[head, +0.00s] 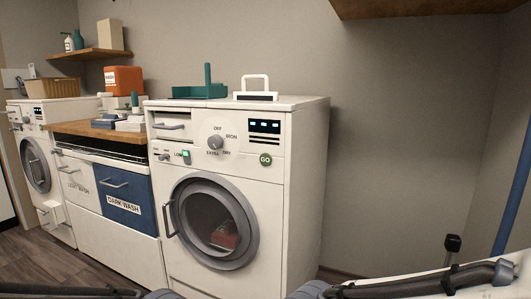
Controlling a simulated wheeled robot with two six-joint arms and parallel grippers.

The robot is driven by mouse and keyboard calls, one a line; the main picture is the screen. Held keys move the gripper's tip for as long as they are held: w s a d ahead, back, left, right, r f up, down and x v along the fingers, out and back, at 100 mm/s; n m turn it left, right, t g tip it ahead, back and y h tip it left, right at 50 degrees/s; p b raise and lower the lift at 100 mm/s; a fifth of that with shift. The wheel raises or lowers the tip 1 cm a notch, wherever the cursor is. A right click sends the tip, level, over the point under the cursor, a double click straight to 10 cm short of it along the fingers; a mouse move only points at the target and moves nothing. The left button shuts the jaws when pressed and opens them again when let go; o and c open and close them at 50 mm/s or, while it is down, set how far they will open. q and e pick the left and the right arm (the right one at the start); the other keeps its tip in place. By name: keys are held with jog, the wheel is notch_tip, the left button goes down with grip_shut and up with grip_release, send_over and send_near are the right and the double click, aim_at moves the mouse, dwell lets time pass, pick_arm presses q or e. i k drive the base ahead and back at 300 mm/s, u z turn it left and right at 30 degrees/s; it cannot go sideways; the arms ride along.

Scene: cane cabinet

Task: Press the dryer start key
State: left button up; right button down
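The dryer (308,190) is the white machine in the middle of the head view, with a round grey-rimmed door (178,222) that is shut. A reddish item shows behind the door glass. Dark parts of my arms show along the bottom edge. Neither gripper can be made out, and nothing touches the key.
A green tray (200,92) and a white handled item (255,90) rest on the dryer top. Left are a blue drawer marked DARK WASH (124,193) and a second machine (40,165). A blue pole (514,190) stands at right. The space before the GO key looks clear.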

aim_at(266, 158)
jog(key=k, duration=1.35)
jog(key=z, duration=0.45)
jog(key=i, duration=1.65)
jog(key=u, duration=0.65)
